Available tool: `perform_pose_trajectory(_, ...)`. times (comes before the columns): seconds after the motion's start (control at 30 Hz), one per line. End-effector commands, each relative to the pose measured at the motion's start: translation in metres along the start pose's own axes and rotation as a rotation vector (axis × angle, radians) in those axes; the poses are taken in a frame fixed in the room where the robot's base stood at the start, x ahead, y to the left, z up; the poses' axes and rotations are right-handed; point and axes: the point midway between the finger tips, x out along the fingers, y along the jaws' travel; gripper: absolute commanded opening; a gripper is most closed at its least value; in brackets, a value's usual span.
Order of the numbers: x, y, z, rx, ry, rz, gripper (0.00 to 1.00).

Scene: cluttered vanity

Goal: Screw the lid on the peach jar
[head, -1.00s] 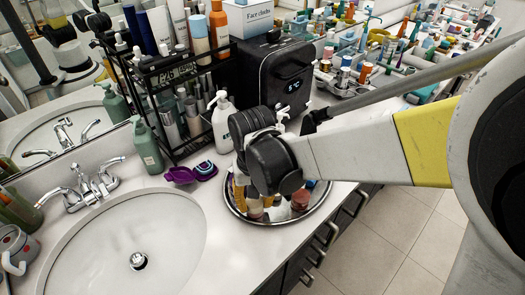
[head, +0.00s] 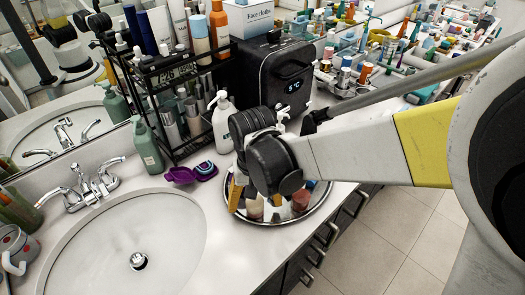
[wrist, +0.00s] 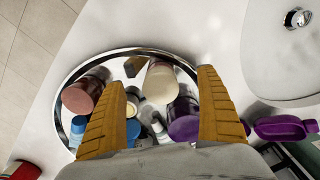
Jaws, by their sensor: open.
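My gripper (wrist: 162,80) is open, its two orange fingers spread above a round mirrored tray (head: 229,207). In the wrist view, a jar with a cream top and pinkish side (wrist: 160,82), perhaps the peach jar, shows between the fingertips. I see no clear gap or contact between it and the fingers. A darker pink-brown jar (wrist: 80,96) stands at the tray's left side. I cannot tell a separate peach lid; the cream top may be a lid or the jar's own surface. In the head view my wrist hides much of the tray.
Purple (wrist: 184,122) and blue (wrist: 132,130) items crowd the tray by the fingers. A purple case (head: 190,174), white pump bottle (head: 222,124), black rack (head: 178,95) and black device (head: 271,76) stand near. The sink (head: 125,240) is left of the tray.

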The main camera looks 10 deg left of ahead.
Motion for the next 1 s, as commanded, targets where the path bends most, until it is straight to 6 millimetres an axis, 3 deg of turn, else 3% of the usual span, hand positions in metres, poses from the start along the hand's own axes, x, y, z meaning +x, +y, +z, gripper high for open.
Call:
perform_pose_trajectory(0.27, -0.007, 0.000, 0.000, 0.000, 0.000, 0.000, 0.85)
perform_pose_trajectory(1.0, -0.070, 0.000, 0.000, 0.000, 0.000, 0.000, 0.85)
